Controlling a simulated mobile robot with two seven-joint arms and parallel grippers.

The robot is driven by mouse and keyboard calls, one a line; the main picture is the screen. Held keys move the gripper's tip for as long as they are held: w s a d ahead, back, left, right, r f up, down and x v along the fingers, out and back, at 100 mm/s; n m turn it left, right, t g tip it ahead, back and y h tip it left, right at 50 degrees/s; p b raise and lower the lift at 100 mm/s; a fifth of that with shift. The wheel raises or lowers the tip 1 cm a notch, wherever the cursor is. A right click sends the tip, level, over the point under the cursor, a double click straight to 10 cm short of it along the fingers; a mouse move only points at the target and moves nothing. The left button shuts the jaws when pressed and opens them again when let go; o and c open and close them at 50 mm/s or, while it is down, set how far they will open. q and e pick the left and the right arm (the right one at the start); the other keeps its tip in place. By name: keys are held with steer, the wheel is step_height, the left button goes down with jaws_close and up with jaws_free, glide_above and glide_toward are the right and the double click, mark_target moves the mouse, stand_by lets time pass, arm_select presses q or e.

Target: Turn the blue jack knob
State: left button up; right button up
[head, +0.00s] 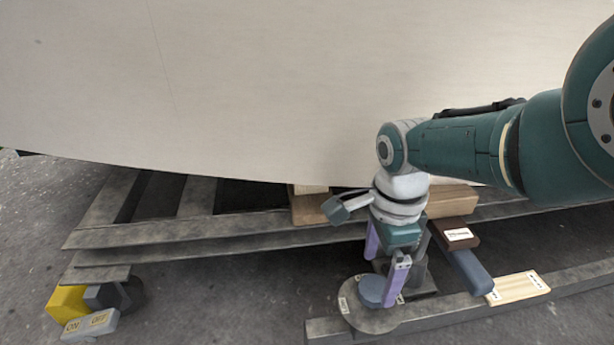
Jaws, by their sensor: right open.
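The blue jack knob (371,289) is a short round cap above a grey round disc (366,312) with small labels, low in the middle right of the head view. My right gripper (380,280) comes down from above, its two purple fingers spread apart. One finger stands behind the knob and the other in front at its right side, partly covering it. Whether either finger touches the knob I cannot tell. My left gripper is not in view.
The large pale plywood hull (200,90) hangs over the grey beams (150,240). Wooden blocks (310,207), a dark labelled block (457,233), a blue-grey bar (468,271) and a light labelled block (518,289) lie around. A yellow box (67,300) and ON/OFF switch (90,325) stand lower left.

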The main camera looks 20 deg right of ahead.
step_height(320, 180, up, 6)
steer(key=p, duration=0.4)
steer(key=shift+r+p, duration=0.15)
steer(key=shift+p, duration=0.25)
step_height(320, 180, up, 12)
steer(key=n+p, duration=0.4)
steer(key=p, duration=1)
glide_above(375, 287)
steer(key=s, duration=0.2)
steer(key=s+a+r+n+t+p, duration=0.15)
steer(key=s+r+n+p, duration=0.45)
steer(key=r+p, duration=1.1)
steer(key=s+a+r+n+t+p, duration=0.15)
steer(key=s+r+n+p, duration=0.45)
steer(key=r+p, duration=1.15)
steer(key=s+a+r+n+p, duration=0.3)
steer(key=s+r+n+p, duration=0.55)
steer(key=r, duration=1.55)
step_height(375, 287, up, 37)
steer(key=w+m+p, duration=0.1)
steer(key=w+p, duration=0.1)
steer(key=p, duration=3.7)
steer(key=shift+w+d+m+t, duration=0.15)
steer(key=shift+m+t, duration=0.15)
steer(key=shift+m, duration=0.05)
